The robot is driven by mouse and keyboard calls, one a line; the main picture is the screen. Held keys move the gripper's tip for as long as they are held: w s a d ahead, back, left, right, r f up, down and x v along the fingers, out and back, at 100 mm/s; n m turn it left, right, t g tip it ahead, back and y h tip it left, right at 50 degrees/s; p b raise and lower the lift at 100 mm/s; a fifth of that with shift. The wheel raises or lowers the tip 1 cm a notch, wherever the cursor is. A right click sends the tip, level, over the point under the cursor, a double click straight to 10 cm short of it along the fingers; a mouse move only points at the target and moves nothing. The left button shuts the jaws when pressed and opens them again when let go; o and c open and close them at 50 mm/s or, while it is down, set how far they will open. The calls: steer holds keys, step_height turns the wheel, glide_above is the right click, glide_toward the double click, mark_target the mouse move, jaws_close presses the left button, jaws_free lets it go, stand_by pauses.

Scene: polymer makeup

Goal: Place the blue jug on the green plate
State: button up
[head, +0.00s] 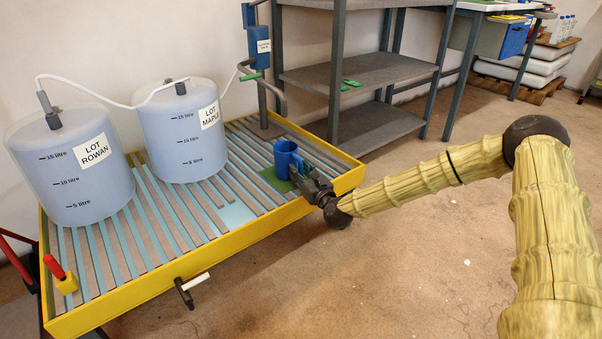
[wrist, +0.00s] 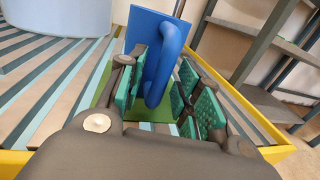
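The blue jug (head: 286,157) stands upright at the green plate (head: 273,180), near the right end of the yellow-rimmed slatted platform. The jug appears to rest on the plate; its base is partly hidden by my gripper. My gripper (head: 304,185) reaches in from the right, low beside the jug. In the wrist view the jug's handle (wrist: 161,78) lies between the two green-padded fingers of my gripper (wrist: 160,98). The fingers look spread, with gaps beside the handle. Part of the green plate (wrist: 148,127) shows beneath the handle.
Two large blue-white tanks, LOT ROWAN (head: 70,165) and LOT MAPLE (head: 183,130), stand on the slatted platform (head: 160,285). A grey shelf unit (head: 365,70) stands behind.

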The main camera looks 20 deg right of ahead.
steer(key=s+d+p, duration=0.2)
steer(key=s+p, duration=0.2)
steer(key=s, duration=0.8)
steer(key=s+a+f+n+g+y, duration=0.2)
steer(key=s+a+f+n+g, duration=0.8)
steer(key=s+a+f+n, duration=0.85)
steer(key=s+d+f+n+g+h, duration=0.1)
steer(key=s+f+n+g, duration=0.15)
steer(key=s, duration=0.35)
steer(key=s+d+f+n+g, duration=0.1)
steer(key=s+f+n, duration=0.2)
steer(key=s, duration=0.3)
steer(key=s+d+f+n+g+h, duration=0.1)
steer(key=s+d+f+n, duration=0.1)
steer(key=s, duration=0.4)
steer(key=s+d+n+g+h, duration=0.3)
steer(key=s+d+n, duration=0.4)
steer(key=s, duration=0.3)
steer(key=shift+f+n, duration=0.15)
steer(key=shift+n, duration=0.25)
steer(key=shift+s, duration=0.1)
